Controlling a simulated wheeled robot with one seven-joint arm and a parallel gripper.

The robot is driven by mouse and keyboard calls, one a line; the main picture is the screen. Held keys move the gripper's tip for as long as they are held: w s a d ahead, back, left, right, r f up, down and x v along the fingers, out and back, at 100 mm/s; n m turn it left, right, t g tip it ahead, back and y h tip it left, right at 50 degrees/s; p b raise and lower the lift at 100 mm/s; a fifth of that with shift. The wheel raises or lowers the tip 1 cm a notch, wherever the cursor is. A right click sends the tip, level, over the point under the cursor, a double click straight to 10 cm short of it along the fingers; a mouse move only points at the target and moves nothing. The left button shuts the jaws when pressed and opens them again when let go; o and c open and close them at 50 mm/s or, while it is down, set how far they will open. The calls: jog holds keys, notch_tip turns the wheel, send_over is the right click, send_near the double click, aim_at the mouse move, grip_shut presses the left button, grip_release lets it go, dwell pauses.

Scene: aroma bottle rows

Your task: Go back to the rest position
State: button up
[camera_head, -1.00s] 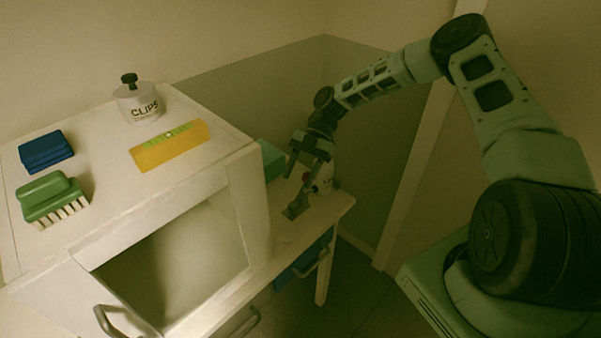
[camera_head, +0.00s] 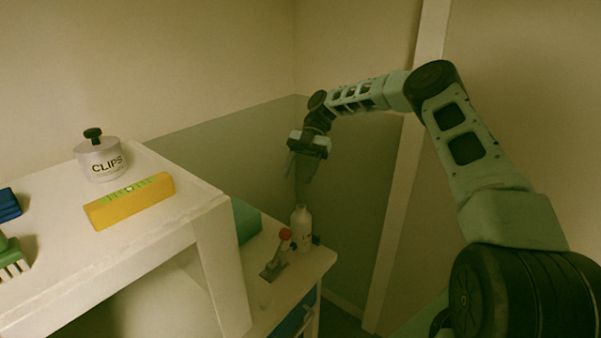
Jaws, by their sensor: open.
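My gripper (camera_head: 301,176) hangs in the air above the lower table, fingers pointing down, open and empty. It is apart from everything below it. A white bottle (camera_head: 301,229) stands upright on the lower table, a little below the fingers. A small holder with a red ball top (camera_head: 285,235) stands just left of the bottle.
A raised white cabinet (camera_head: 70,262) on the left carries a clips jar (camera_head: 101,160), a yellow level (camera_head: 130,203), a green brush (camera_head: 10,262) and a blue block (camera_head: 8,205). A green box (camera_head: 244,220) sits beside the cabinet. Walls stand behind and to the right.

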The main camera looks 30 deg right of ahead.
jog(key=shift+w+d+r, duration=0.15)
jog(key=shift+d+r, duration=0.15)
jog(key=shift+r, duration=0.05)
dwell(0.3)
